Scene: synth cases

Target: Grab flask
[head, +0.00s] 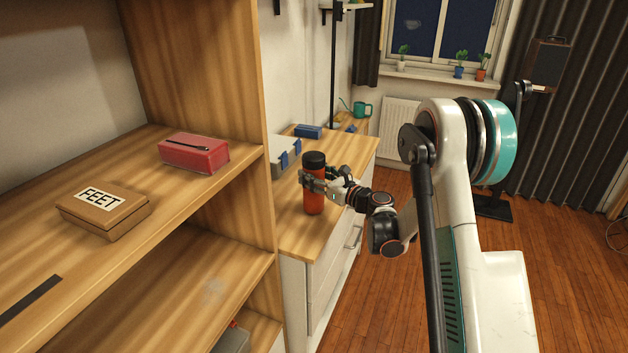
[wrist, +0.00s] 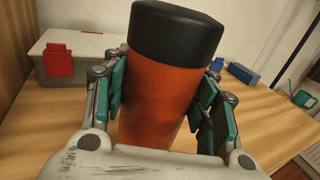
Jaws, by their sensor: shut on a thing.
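The flask (head: 314,199) is an orange-red cylinder with a black cap, upright at the dresser top in the head view. My gripper (head: 318,181) is shut on its upper body from the right. In the wrist view the flask (wrist: 160,85) fills the middle, with my gripper's (wrist: 165,110) teal-padded fingers on both sides of it. The flask's base is hidden in the wrist view. I cannot tell whether it touches the wooden top or is slightly above it.
A blue box (head: 308,131) and a teal watering can (head: 361,109) stand farther back. A wooden shelf at left holds a red case (head: 194,153) and a box marked FEET (head: 104,210).

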